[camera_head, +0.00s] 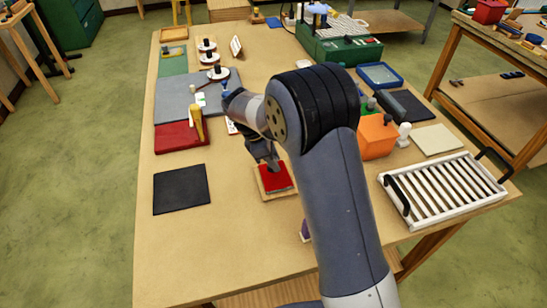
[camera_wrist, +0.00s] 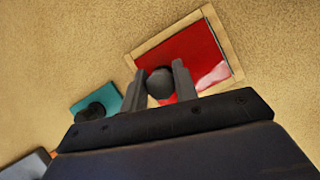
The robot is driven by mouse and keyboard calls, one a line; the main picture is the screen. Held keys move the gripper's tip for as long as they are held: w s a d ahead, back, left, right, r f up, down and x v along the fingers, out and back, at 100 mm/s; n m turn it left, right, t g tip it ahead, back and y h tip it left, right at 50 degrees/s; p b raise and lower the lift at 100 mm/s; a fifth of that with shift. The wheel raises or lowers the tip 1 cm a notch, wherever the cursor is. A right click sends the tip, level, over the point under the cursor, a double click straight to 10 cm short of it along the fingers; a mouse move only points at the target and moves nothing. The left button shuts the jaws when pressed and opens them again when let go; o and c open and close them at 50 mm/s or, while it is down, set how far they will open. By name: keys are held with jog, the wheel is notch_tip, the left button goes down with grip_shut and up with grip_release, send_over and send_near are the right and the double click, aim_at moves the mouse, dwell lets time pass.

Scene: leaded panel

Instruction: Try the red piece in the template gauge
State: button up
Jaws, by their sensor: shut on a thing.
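The red piece (camera_head: 278,180) is a flat red square within the outline of a pale wooden frame, the template gauge (camera_head: 262,192). In the wrist view the red piece (camera_wrist: 195,58) shows a glossy face, with the gauge's rim (camera_wrist: 226,42) around its visible sides. My gripper (camera_head: 272,164) is low over the gauge. In the wrist view my gripper (camera_wrist: 159,70) has its two fingers on either side of a dark round knob on the red piece, shut on it. The near part is hidden by the gripper. I cannot tell whether the piece is fully seated.
A teal piece with a dark knob (camera_wrist: 97,104) lies close by. A black mat (camera_head: 181,190) is to the left, with a red pad (camera_head: 180,137) behind it. An orange block (camera_head: 376,137) and a white slatted rack (camera_head: 445,190) stand right. The table's front left is clear.

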jog(key=shift+f, duration=0.45)
jog(key=o, duration=1)
jog(key=b+v, duration=0.1)
jog(key=v, duration=0.9)
jog(key=shift+a+r, duration=0.15)
jog(key=shift+r, duration=0.25)
jog(key=shift+f, duration=0.1)
jog(key=x, duration=1)
jog(key=shift+f+p, duration=0.15)
jog(key=shift+p, duration=0.2)
jog(key=shift+r, duration=0.45)
